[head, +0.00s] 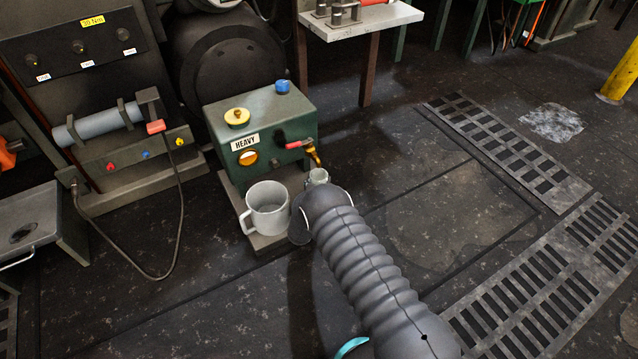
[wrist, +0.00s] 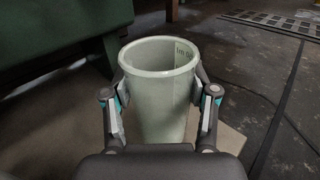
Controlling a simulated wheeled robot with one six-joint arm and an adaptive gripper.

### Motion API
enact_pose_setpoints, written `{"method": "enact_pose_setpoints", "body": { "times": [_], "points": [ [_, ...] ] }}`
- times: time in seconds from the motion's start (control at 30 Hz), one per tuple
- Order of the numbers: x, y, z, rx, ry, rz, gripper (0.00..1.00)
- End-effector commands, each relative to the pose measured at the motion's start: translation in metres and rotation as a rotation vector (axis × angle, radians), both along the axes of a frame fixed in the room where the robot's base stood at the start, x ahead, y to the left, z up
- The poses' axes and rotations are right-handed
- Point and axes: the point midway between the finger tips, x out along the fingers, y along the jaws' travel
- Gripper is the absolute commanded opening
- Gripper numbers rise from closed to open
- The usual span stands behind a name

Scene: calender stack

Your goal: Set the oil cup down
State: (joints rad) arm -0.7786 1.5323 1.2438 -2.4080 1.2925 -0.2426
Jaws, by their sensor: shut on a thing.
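The oil cup (wrist: 158,98) is a pale grey-green, tapered, open-topped cup with small print inside its rim in the wrist view. My gripper (wrist: 158,88) is shut on it, one finger on each side, and it stands upright. In the head view, only the upper part of the cup (head: 318,176) shows in front of my arm, just below the brass tap (head: 314,156) with a red handle. My gripper's fingers are mostly hidden there. I cannot tell whether the cup's bottom touches the surface below.
A green box labelled HEAVY (head: 262,128) stands behind the cup on a pale base plate (head: 262,243). A grey-white mug (head: 267,208) stands on the plate, left of my gripper. A steel-topped bench (head: 365,22) is behind. Dark floor lies open to the right.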

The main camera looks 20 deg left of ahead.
Motion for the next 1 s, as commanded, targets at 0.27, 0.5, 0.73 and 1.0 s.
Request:
{"method": "enact_pose_setpoints", "body": {
  "times": [0.27, 0.5, 0.73, 1.0],
  "points": [
    [0.0004, 0.0003, -0.0058, 0.001, -0.002, 0.0, 0.24],
    [0.0003, 0.0003, -0.0101, 0.001, -0.002, 0.0, 0.24],
    [0.0001, 0.0003, -0.0087, 0.001, -0.002, 0.0, 0.83],
    [0.0001, 0.0004, -0.0064, 0.001, -0.002, 0.0, 0.83]
  ]
}}
